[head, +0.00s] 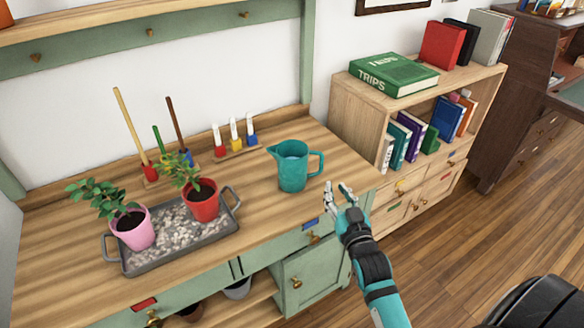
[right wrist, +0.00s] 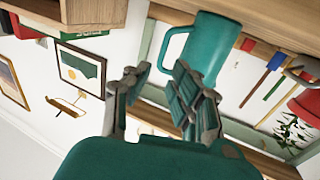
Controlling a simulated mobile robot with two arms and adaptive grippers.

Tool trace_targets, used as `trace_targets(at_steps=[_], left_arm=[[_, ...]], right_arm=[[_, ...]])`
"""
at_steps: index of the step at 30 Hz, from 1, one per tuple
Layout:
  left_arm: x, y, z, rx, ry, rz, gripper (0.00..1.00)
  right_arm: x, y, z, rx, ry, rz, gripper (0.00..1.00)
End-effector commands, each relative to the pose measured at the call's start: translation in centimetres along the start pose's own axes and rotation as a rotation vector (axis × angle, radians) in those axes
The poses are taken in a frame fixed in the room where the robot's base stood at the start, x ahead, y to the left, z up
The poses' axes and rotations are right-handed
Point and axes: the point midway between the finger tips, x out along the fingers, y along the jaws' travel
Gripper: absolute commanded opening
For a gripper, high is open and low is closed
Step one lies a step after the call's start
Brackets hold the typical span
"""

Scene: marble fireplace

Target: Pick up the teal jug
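The teal jug (head: 293,168) stands upright on the wooden counter (head: 250,240), its handle pointing right towards my right arm. My right gripper (head: 338,190) is at the counter's front edge, just right of the jug and apart from it. Its two fingers are spread with nothing between them. In the right wrist view the picture is turned over; the jug (right wrist: 216,48) shows beyond the open fingers (right wrist: 158,85), with its handle above the gap between them. My left gripper is in neither view.
A grey gravel tray (head: 172,255) with a pink pot (head: 133,230) and a red pot (head: 201,203) stands left of the jug. Small coloured tools (head: 235,135) stand behind it. A wooden bookcase (head: 355,115) is at right. Bare counter surrounds the jug.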

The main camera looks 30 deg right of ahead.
Motion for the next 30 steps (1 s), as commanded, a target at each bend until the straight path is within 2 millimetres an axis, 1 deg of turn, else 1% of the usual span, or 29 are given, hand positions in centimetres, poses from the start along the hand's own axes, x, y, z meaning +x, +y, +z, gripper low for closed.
trace_targets(at_steps=[1, 3, 7, 10, 14, 17, 21, 24, 27, 30], left_arm=[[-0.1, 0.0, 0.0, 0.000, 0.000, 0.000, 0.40], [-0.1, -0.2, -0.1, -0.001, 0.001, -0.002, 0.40], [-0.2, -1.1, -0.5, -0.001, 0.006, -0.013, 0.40], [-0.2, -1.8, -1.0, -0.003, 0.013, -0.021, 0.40], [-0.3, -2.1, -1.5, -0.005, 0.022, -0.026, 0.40], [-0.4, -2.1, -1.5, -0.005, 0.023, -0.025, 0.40], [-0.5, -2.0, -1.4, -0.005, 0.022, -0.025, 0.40], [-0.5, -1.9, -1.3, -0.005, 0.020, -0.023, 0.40], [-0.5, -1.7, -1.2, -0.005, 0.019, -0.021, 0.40], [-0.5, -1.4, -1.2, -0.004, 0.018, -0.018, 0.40]], right_arm=[[1.3, 0.0, -0.2, 0.000, 0.003, 0.000, 0.23], [2.8, 0.0, -0.1, -0.001, 0.001, -0.001, 0.23], [5.0, -0.1, 0.0, 0.000, -0.001, -0.001, 0.23], [6.0, 0.0, 0.1, -0.001, -0.001, -0.001, 0.23], [6.6, -0.1, 0.1, -0.001, -0.002, -0.001, 0.23], [7.8, -0.2, 0.1, 0.000, -0.001, -0.001, 0.23], [10.0, -0.4, 0.3, 0.000, 0.000, -0.001, 0.23], [11.1, -0.4, 0.4, -0.001, -0.001, -0.001, 0.23], [11.6, -0.4, 0.4, -0.001, -0.002, -0.001, 0.23], [11.6, -0.4, 0.4, -0.001, -0.002, -0.001, 0.23]])
